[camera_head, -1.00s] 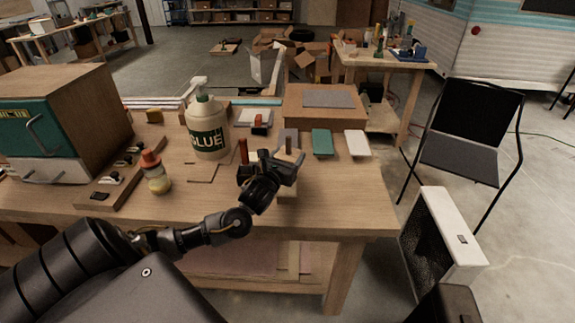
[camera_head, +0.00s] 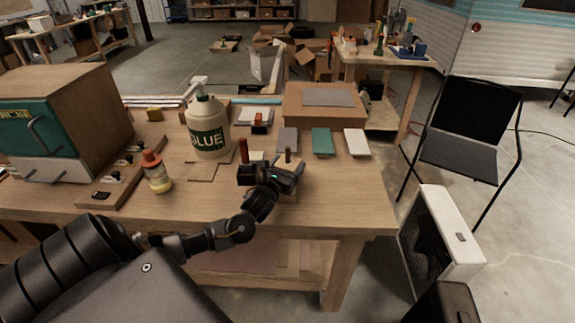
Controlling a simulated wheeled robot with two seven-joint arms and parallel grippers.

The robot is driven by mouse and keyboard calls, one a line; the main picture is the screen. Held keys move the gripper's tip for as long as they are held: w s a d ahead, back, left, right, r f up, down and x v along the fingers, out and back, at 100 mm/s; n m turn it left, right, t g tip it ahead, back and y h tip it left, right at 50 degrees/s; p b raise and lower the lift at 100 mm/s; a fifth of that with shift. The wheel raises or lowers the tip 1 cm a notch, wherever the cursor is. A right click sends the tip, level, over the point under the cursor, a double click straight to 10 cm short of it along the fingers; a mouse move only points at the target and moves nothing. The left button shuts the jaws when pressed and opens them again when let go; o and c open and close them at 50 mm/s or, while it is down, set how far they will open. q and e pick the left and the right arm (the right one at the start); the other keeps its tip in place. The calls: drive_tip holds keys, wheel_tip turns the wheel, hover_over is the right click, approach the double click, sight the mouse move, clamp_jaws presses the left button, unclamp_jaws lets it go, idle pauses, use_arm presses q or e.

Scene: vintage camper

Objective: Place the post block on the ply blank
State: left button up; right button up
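The post block (camera_head: 295,160) is a small pale wooden block with a dark upright post on top. It shows just behind my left gripper (camera_head: 286,173), near the front of the workbench. The gripper appears shut on it, and its black fingers hide most of the block's front and underside. The ply blank is mostly hidden under the gripper and block, so I cannot tell whether the block touches it.
The workbench (camera_head: 345,200) is clear to the right of the gripper. A glue bottle (camera_head: 207,128), a small orange-capped bottle (camera_head: 156,172) and a red upright tool (camera_head: 243,150) stand to the left. Grey, green (camera_head: 322,142) and white (camera_head: 357,142) pads lie behind.

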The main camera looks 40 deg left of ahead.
use_arm(q)
drive_tip(key=shift+o, duration=0.9)
use_arm(e)
drive_tip(key=shift+d, duration=0.25)
use_arm(q)
drive_tip(key=shift+r, duration=0.25)
drive_tip(key=b+v, duration=0.1)
drive_tip(key=v, duration=0.9)
drive_tip(key=shift+s+d+f+b, duration=0.1)
drive_tip(key=shift+s+f+b, duration=0.05)
drive_tip(key=shift+s+b, duration=0.15)
drive_tip(key=shift+s+d, duration=0.15)
drive_tip(key=shift+s, duration=0.5)
use_arm(e)
drive_tip(key=shift+a+f, duration=0.2)
drive_tip(key=shift+f, duration=0.7)
